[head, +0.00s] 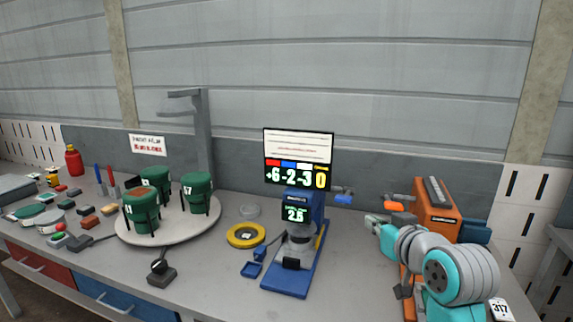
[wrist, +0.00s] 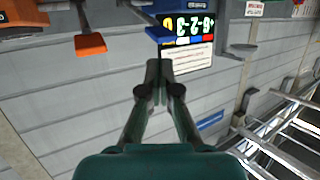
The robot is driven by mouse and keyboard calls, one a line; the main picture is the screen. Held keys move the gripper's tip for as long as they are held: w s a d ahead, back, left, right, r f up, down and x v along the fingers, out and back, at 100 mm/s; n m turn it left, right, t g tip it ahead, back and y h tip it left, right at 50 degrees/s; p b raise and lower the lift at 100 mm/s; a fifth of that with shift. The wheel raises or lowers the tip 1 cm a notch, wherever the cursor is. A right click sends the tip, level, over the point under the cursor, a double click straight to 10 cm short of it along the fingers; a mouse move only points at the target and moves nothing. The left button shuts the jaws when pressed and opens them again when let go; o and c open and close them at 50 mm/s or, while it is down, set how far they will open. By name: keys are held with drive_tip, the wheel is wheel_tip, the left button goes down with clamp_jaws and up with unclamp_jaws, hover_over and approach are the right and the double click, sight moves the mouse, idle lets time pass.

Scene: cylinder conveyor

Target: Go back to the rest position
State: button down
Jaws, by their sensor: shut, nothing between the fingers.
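My gripper (wrist: 158,70) is shut and empty in the wrist view, its two dark fingers together in front of the grey wall. That view is upside down. In the head view my arm is at the right, and its gripper end (head: 374,222) is above the bench beside the orange machine (head: 437,207). The fingertips are too small there to make out. The display screen (head: 298,146) stands to the left of the arm and also shows in the wrist view (wrist: 187,52).
A blue device (head: 290,281) stands on the bench below the screen. A yellow ring (head: 246,235) lies to its left. Green containers (head: 141,212) stand on a round grey turntable (head: 183,233). A red bottle (head: 74,161) and several small parts are at the far left.

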drive_tip(key=s+f+m+h, duration=0.1)
drive_tip(key=s+f, duration=0.3)
drive_tip(key=f, duration=0.5)
drive_tip(key=s+f+m, duration=0.1)
drive_tip(key=s+f, duration=0.3)
drive_tip(key=f, duration=0.6)
drive_tip(key=s+f+h, duration=0.1)
drive_tip(key=s+f, duration=1)
drive_tip(key=s, duration=0.1)
drive_tip(key=s+f, duration=0.4)
drive_tip(key=s, duration=1.2)
drive_tip(key=a+f+v, duration=0.1)
drive_tip(key=v, duration=1.5)
drive_tip(key=shift+s+h, duration=0.4)
drive_tip(key=shift+s, duration=0.05)
drive_tip(key=shift+w, duration=0.15)
